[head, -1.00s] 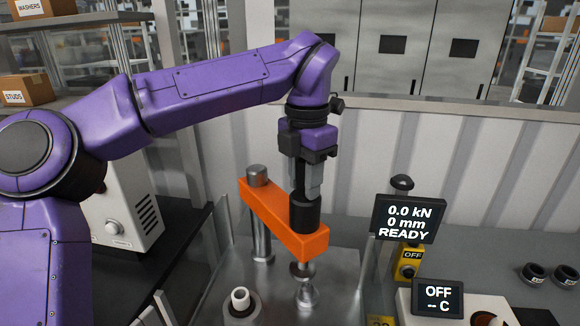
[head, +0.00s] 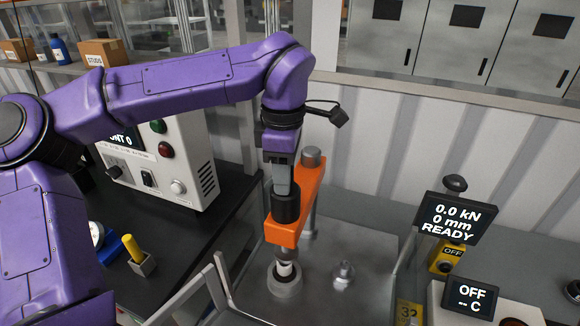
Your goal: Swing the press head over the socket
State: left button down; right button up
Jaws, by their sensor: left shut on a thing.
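The press head is an orange swing arm (head: 310,187) on a metal column (head: 313,157), with a black cylindrical knob (head: 286,208) on its near end. My left gripper (head: 281,184) points down and is shut on this knob. The arm now reaches from the column toward the near side. Its near end is above the round metal socket (head: 285,289), where a white piece (head: 285,268) stands. The ram under the arm is mostly hidden, so exact alignment is hard to judge. My right gripper is not in view.
A metal peg (head: 343,274) stands on the press plate right of the socket. Clear guard panels edge the plate. A force display (head: 452,219) and a yellow switch box (head: 445,259) stand at right. A white control box (head: 165,160) is at left.

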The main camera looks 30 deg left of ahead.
pick_arm(q)
jog(key=shift+a+r, duration=0.15)
jog(key=shift+a, duration=0.15)
jog(key=c, duration=0.9)
grip_release()
jog(key=shift+c, duration=0.2)
jog(key=shift+o, duration=0.8)
jog(key=shift+a, duration=0.15)
notch_tip(320, 180, up, 10)
jog(key=shift+r, duration=0.25)
